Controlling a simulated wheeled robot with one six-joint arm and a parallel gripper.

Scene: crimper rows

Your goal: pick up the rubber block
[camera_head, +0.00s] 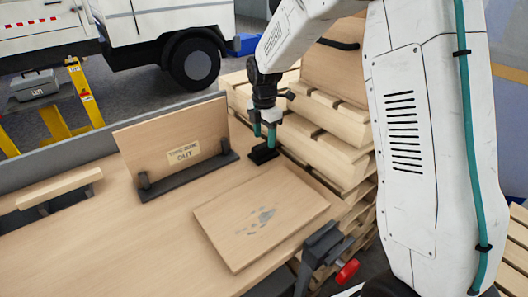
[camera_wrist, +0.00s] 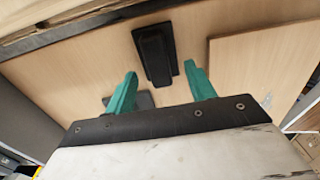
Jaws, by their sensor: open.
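The rubber block (camera_head: 262,154) is a small black piece lying on the wooden tabletop, near the table's far right edge. In the wrist view the black block (camera_wrist: 154,54) lies flat ahead of the fingertips, roughly between their lines. My gripper (camera_head: 264,134) points down just above the block in the head view. Its two green fingers are apart and nothing is between them; they also show in the wrist view (camera_wrist: 160,78). I cannot tell the exact height of the fingertips over the block.
A wooden board (camera_head: 262,214) lies flat on the table (camera_head: 150,240) in front of the block. An upright panel with an OUT label (camera_head: 184,152) stands in a dark holder to the left. Stacked pallets (camera_head: 325,135) stand behind the right edge. A red-knobbed clamp (camera_head: 326,255) is at the front.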

